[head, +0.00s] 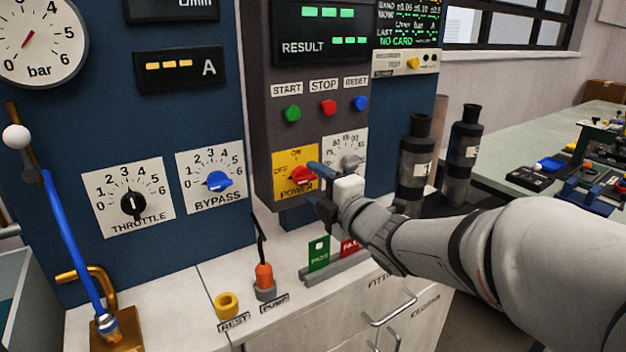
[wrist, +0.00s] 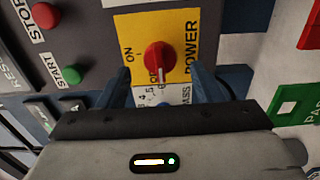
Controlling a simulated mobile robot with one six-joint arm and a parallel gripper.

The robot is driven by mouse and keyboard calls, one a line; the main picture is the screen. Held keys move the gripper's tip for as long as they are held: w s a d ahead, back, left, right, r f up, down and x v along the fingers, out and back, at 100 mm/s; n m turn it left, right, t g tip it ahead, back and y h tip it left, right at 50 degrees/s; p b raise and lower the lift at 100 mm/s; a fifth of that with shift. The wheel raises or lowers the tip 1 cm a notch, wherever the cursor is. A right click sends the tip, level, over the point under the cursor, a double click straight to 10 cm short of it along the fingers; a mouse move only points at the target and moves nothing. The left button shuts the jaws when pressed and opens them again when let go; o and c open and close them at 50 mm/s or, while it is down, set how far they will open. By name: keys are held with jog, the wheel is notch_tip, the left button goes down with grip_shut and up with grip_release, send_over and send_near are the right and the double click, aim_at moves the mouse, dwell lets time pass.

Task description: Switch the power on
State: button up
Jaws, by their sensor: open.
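The power switch is a red rotary knob (head: 300,173) on a yellow plate (head: 282,161) marked ON, OFF and POWER, low on the dark grey panel. In the wrist view the knob (wrist: 158,57) sits ahead of the fingers, roughly between their lines, with ON to its left and POWER to its right. The knob's pale mark appears to point toward the OFF side; the OFF label is partly hidden there. My gripper (wrist: 160,82) is open and empty, its blue fingers apart and not visibly touching the knob. In the head view my gripper (head: 317,185) is close beside the plate.
Green START (head: 291,113), red STOP (head: 328,107) and blue RESET buttons (head: 360,103) are above the knob. A dial plate (head: 345,146) adjoins it on the right. Green PASS (head: 318,253) and red FAIL cards (head: 350,247) and an orange pump plug (head: 264,276) stand below on the bench.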

aim_at(308, 180)
jog(key=shift+x, duration=2.4)
jog(key=shift+c, duration=0.2)
